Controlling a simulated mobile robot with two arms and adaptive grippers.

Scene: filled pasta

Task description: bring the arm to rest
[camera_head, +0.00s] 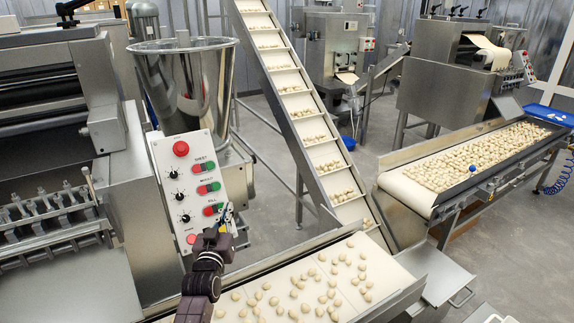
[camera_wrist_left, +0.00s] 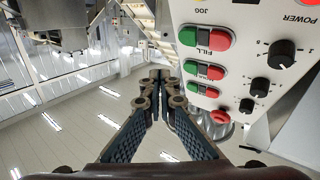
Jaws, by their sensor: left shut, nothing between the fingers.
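My left arm comes up from the bottom of the head view. Its left gripper (camera_head: 228,214) is in front of the lower right part of a white control panel (camera_head: 160,160), close to the lowest green and red rocker switch (camera_head: 213,209). In the left wrist view the two fingers (camera_wrist_left: 160,75) meet at their tips and hold nothing. The panel shows there upside down at the right, with rocker switches (camera_wrist_left: 205,38) and black knobs (camera_wrist_left: 281,53). I cannot tell whether the fingertips touch the panel. My right gripper is not in view.
A conveyor (camera_head: 408,298) carrying pasta pieces lies right of my arm. A steep cleated conveyor (camera_head: 312,127) rises behind it. A steel hopper (camera_head: 190,85) stands behind the panel, and a roller machine (camera_head: 60,130) is at the left. Another loaded conveyor (camera_head: 411,189) is at the right.

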